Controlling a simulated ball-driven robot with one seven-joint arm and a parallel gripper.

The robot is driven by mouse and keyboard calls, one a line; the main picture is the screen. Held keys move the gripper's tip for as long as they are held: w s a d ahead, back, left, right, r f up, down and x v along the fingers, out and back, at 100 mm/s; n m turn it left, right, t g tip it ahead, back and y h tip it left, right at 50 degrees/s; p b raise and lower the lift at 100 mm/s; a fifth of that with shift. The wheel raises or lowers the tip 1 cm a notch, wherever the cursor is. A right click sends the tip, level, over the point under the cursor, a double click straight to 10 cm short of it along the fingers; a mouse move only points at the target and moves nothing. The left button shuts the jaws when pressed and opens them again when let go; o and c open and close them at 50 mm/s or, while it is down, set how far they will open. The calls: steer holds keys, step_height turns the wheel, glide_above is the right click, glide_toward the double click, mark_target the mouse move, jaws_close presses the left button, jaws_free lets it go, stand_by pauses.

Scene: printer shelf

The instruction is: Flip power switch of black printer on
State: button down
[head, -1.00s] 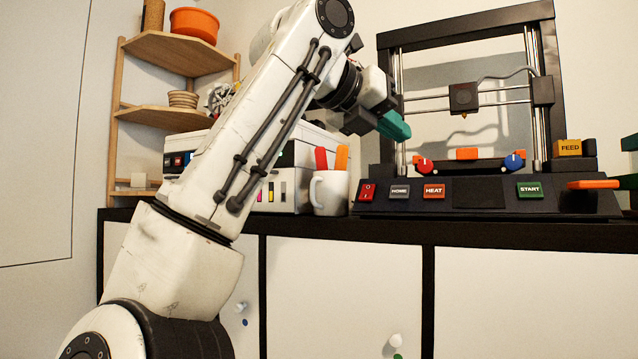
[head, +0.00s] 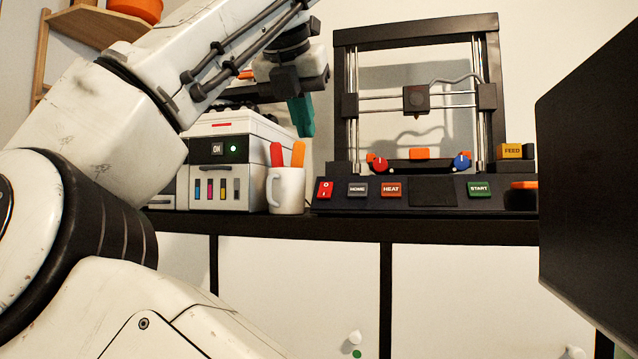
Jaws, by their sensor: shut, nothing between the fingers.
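The black printer (head: 345,208) stands on the dark shelf top, with an open upright frame and a row of buttons on its front. Its red power switch (head: 324,189) is at the left end of the front panel, bright red with white marks. My gripper (head: 301,118) has teal fingertips pointing down, shut and empty. In the picture it is above the mug and up and left of the switch, apart from the printer. The switch is not hidden by the arm.
A white mug (head: 287,190) with red and orange sticks stands just left of the printer. A white printer (head: 222,195) with a green light is farther left, partly behind my arm. A large dark panel (head: 590,190) covers the right edge. Cabinet doors are below.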

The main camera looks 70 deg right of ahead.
mark_target(323, 196)
steer(key=p+x, duration=0.2)
steer(key=x, duration=1.1)
steer(key=shift+s+f, duration=0.1)
steer(key=shift+d+f+b, duration=0.15)
steer(key=shift+f+b, duration=0.3)
steer(key=shift+b, duration=0.3)
steer(key=shift+f+h+b, duration=0.4)
steer(key=shift+h+b, duration=0.3)
steer(key=shift+b, duration=0.55)
steer(key=shift+r+p, duration=0.3)
